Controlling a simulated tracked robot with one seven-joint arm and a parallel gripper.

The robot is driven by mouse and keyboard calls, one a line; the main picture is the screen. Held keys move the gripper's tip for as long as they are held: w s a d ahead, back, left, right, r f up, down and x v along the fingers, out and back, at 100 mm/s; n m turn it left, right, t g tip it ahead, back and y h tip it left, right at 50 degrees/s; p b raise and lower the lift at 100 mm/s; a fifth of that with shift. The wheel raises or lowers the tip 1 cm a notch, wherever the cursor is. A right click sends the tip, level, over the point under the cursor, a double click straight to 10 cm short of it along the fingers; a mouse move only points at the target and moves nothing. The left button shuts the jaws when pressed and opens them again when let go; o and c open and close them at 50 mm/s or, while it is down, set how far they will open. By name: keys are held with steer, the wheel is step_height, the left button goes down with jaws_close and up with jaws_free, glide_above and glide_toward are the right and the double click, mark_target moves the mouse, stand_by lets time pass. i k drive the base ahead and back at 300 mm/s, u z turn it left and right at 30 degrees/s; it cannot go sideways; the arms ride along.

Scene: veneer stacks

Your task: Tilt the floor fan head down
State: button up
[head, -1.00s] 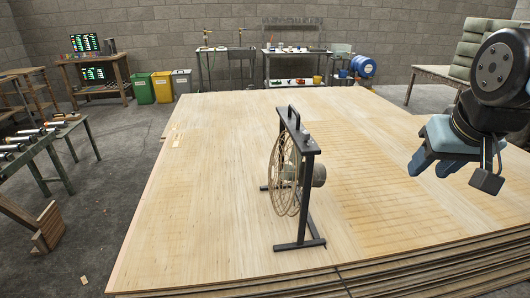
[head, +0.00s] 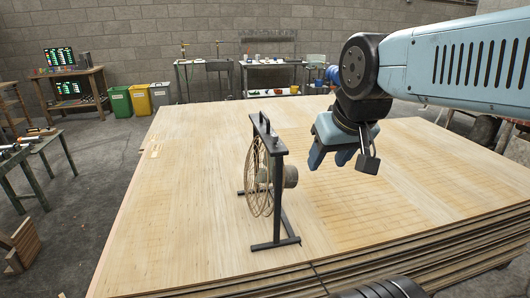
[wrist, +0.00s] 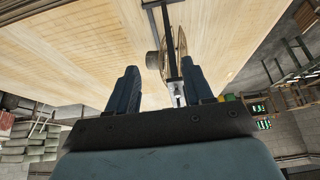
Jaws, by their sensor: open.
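The floor fan stands upright on the veneer stack in the head view. Its round wire head (head: 257,178) faces left, with the motor housing (head: 291,177) on its right side. A black frame (head: 279,200) with a top handle (head: 263,124) holds the head. My gripper (head: 329,161) is open and empty, to the right of the fan and apart from it. In the wrist view, the fan head (wrist: 180,50) and frame (wrist: 172,45) show beyond the blue fingers of my gripper (wrist: 160,88), towards the right finger.
The veneer stack (head: 180,230) has wide bare room around the fan. A metal table (head: 30,155) with tools stands at the left. Bins (head: 139,100) and workbenches (head: 268,68) stand along the back wall.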

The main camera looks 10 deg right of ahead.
mark_target(290, 172)
steer(key=u, duration=0.6)
steer(key=i, duration=0.1)
steer(key=z, duration=3.55)
steer(key=i, duration=0.3)
steer(key=u, duration=3.1)
steer(key=i, duration=0.35)
steer(key=z, duration=0.1)
